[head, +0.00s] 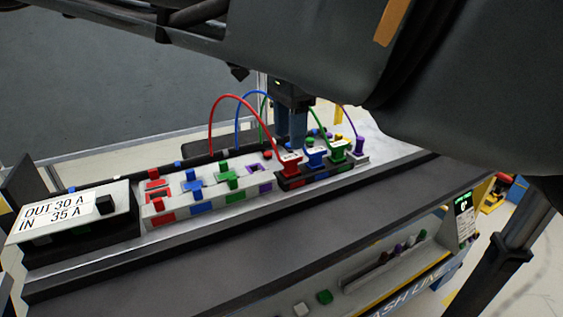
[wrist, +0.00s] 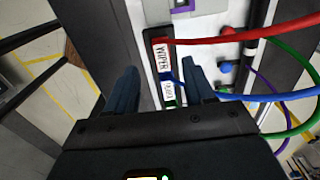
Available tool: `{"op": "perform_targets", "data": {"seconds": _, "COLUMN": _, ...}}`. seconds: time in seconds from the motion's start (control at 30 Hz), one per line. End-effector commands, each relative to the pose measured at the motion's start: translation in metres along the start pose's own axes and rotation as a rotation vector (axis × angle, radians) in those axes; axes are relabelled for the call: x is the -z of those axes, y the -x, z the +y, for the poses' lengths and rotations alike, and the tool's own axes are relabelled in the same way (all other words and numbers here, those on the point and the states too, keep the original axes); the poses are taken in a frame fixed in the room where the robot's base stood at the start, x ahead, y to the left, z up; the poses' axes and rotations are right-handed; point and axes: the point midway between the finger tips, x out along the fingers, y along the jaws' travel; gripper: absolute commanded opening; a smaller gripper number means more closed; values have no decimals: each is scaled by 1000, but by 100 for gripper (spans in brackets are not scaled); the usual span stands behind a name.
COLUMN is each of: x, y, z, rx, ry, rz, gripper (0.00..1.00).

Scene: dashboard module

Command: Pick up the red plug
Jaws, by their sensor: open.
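The red plug (head: 290,168) stands in the dark holder at the right end of the white module, with a white label on top and a red cable arching to the left. In the wrist view the red plug (wrist: 156,39) is just beyond the fingertips, its label reading WIPER. My gripper (head: 291,141) points down above the plugs; its two blue fingers are apart with nothing held. In the wrist view my gripper (wrist: 159,62) has the row of labelled plugs showing between its fingers. The lower part of the red plug is partly hidden.
A blue plug (head: 314,157) and a green plug (head: 338,151) stand close beside the red one, with cables arching nearby. The white module (head: 215,213) has coloured sockets. A sign (head: 60,213) reads OUT 30 A, IN 35 A. The dark front ledge (head: 250,252) is clear.

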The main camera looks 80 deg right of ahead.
Motion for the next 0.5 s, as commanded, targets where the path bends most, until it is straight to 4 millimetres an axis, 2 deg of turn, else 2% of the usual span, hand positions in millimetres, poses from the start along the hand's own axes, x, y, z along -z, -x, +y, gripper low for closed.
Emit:
{"op": "perform_targets", "data": {"seconds": 0.27, "x": 3, "y": -27, "z": -1, "rx": -1, "ry": -3, "rz": 2, "gripper": 53}}
{"op": "perform_targets", "data": {"seconds": 0.5, "x": 6, "y": -60, "z": -3, "rx": 0, "ry": -3, "rz": 3, "gripper": 53}}
